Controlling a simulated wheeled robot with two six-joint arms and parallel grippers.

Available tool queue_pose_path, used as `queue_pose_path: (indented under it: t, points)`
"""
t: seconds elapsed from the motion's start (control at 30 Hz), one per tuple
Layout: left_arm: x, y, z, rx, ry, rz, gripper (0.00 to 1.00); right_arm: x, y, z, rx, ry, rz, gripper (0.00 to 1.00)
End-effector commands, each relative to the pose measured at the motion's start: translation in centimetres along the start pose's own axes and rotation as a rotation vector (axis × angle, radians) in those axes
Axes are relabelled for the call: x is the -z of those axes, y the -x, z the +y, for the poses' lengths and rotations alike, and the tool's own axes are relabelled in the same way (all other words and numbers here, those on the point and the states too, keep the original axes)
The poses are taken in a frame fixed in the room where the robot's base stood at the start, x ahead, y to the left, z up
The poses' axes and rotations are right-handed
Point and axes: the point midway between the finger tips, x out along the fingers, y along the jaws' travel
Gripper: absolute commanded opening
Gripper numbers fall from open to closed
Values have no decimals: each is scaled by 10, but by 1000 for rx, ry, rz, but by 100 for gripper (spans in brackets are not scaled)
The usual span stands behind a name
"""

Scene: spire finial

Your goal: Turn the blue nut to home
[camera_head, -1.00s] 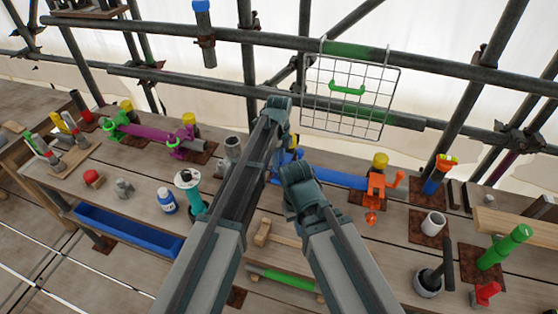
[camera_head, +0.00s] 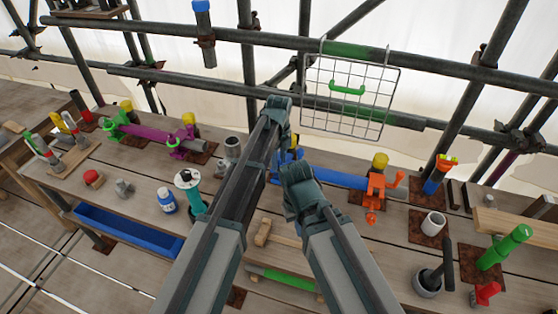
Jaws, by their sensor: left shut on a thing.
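A blue bar (camera_head: 340,178) runs along the back of the bench to an orange clamp (camera_head: 375,191) on its right. At the bar's left end a small blue part (camera_head: 291,155), which looks like the blue nut, shows in part between my two arms. My left gripper (camera_head: 287,151) is at this blue part and shut on it; my own arm hides most of the fingers. The nut's marks and its turn angle cannot be made out. My right arm ends just in front of the bar, and its gripper is hidden.
A blue tray (camera_head: 130,231), a blue bottle (camera_head: 167,202) and a teal stand (camera_head: 192,196) are left of my arms. A wire basket (camera_head: 345,105) hangs behind. A grey cup (camera_head: 427,283) stands at the right.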

Motion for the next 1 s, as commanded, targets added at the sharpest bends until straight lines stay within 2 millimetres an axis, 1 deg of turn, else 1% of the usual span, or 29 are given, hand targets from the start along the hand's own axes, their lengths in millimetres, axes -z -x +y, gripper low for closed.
queue_pose_path:
  t: [0.07,0.1,0.23,0.27,0.67,0.87,1.0]
  points:
    - [0,0,0,0,-1,0,0,0,0,0,0,0,0,0]
    - [0,0,0,0,0,0,42,0,0,0,0,0,0,0]
    - [0,0,0,0,0,0,66,0,0,0,0,0,0,0]
    - [0,0,0,0,0,0,69,0,0,0,0,0,0,0]
    - [0,3,0,0,1,0,69,0,3,0,0,0,0,0]
    - [0,17,0,0,1,0,69,-1,17,2,0,-2,0,0]
    - [0,35,0,0,1,0,69,-2,34,3,1,-3,0,0]
